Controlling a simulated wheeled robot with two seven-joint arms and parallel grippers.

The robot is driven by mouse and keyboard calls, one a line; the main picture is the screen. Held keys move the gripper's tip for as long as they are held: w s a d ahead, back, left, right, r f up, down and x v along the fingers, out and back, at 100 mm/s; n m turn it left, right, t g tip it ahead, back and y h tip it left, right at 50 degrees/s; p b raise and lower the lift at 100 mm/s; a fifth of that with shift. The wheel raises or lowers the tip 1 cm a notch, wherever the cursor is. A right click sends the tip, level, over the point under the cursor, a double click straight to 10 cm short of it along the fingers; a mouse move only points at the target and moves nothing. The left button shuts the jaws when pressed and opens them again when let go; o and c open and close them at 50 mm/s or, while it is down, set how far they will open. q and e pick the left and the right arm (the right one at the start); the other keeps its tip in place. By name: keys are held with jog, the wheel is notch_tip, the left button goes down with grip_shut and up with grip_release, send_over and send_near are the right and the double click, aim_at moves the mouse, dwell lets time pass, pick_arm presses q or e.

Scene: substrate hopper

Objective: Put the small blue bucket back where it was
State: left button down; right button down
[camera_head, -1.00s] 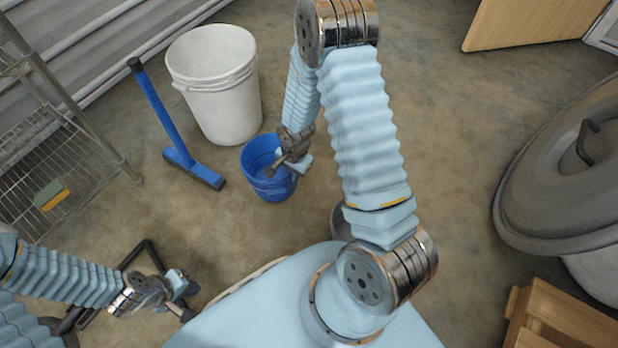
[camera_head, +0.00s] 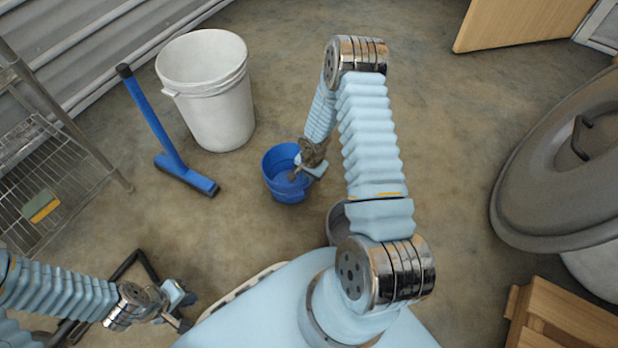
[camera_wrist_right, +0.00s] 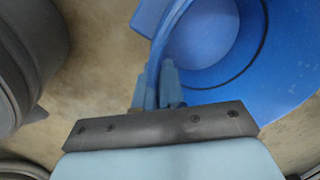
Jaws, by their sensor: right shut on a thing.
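The small blue bucket (camera_head: 283,186) appears upright in the head view, right of the white bucket. Whether its base touches the floor is not clear. My right gripper (camera_head: 301,166) is at its right rim. In the right wrist view the blue bucket (camera_wrist_right: 290,60) fills the upper right, and my right gripper (camera_wrist_right: 158,85) is shut on its rim wall. My left gripper (camera_head: 186,308) is at the lower left of the head view, away from the bucket and holding nothing that I can see. Its finger gap is too small to judge.
A white bucket (camera_head: 215,105) and a blue-handled squeegee (camera_head: 187,174) stand on the left. A wire shelf (camera_head: 50,190) is at the far left. A large grey lidded bin (camera_head: 560,170) and a wooden crate (camera_head: 560,322) are on the right. Floor right of my right arm is clear.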

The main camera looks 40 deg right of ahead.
jog(key=shift+f, duration=0.2)
jog(key=c, duration=1.2)
grip_release()
jog(key=shift+r, duration=0.1)
jog(key=shift+c, duration=0.2)
